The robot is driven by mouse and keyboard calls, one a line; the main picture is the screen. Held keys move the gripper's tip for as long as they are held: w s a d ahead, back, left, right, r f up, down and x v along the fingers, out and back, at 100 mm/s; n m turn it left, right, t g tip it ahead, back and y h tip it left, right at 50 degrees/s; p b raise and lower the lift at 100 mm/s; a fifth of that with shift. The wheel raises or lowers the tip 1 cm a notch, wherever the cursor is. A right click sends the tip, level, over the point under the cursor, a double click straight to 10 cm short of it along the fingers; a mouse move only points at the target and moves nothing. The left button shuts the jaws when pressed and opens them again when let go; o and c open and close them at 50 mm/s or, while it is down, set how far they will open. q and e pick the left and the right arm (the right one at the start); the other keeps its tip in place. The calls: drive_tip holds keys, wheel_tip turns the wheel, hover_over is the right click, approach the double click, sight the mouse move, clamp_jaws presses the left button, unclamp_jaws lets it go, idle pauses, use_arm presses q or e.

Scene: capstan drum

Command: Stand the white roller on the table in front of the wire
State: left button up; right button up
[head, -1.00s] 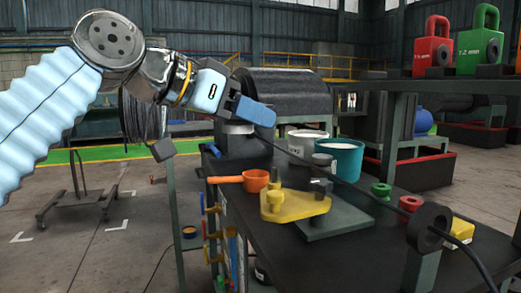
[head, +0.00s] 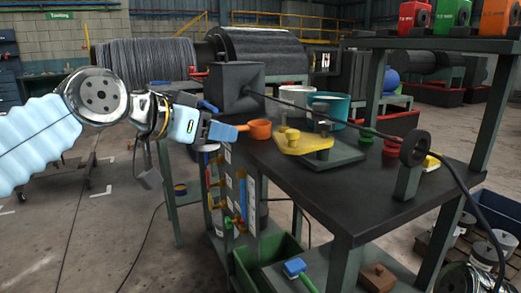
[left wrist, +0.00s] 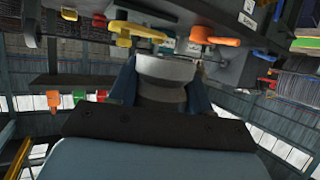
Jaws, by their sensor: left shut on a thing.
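My left gripper (head: 222,131) is shut on the white roller (head: 205,147). It holds it at the table's left edge, near the handle of the orange pan (head: 260,129). In the head view the roller shows only partly, under the gripper. In the left wrist view the pale roller (left wrist: 166,72) sits between the two fingers. The dark wire (head: 305,112) runs from a dark block (head: 236,88) to a ring guide (head: 414,148) above the black table (head: 330,195).
A yellow plate (head: 291,146) with posts sits on a green base (head: 340,157) mid-table. White and teal pots (head: 334,103) stand behind the wire. Red (head: 392,146) and green spools are near the guide. The table's front part is clear. Tools hang at its left side.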

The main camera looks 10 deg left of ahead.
use_arm(q)
drive_tip(key=w+a+f+n+y, duration=0.1)
drive_tip(key=w+f+n+y, duration=0.1)
drive_tip(key=f, duration=1.3)
drive_tip(key=w+a+f+n+t+y, duration=0.1)
drive_tip(key=w+f, duration=0.3)
drive_tip(key=f, duration=1.1)
drive_tip(key=w+a+f+n+t+y, duration=0.1)
drive_tip(key=w+a+f+n+y, duration=0.2)
drive_tip(key=f, duration=1.2)
drive_tip(key=shift+w+f+y, duration=0.3)
drive_tip(key=shift+w+y, duration=0.2)
drive_tip(key=shift+w, duration=0.05)
drive_tip(key=shift+a, duration=0.2)
